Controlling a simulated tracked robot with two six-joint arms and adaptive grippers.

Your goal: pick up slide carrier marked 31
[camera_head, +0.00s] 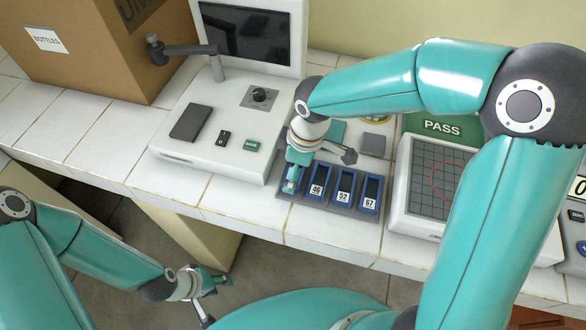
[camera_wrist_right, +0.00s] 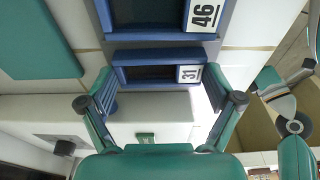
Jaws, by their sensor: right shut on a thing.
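The slide carrier marked 31 (camera_wrist_right: 160,74) is a blue frame with a dark window and a white label. My left gripper (camera_head: 218,296) is open and empty, low in front of the counter.
A white instrument (camera_head: 215,125) with a screen stands left of the rack. A gridded white plate (camera_head: 437,180) and a green PASS sign (camera_head: 442,126) are on the right. A cardboard box (camera_head: 105,50) is at the back left. The tiled counter (camera_head: 105,130) is clear at left.

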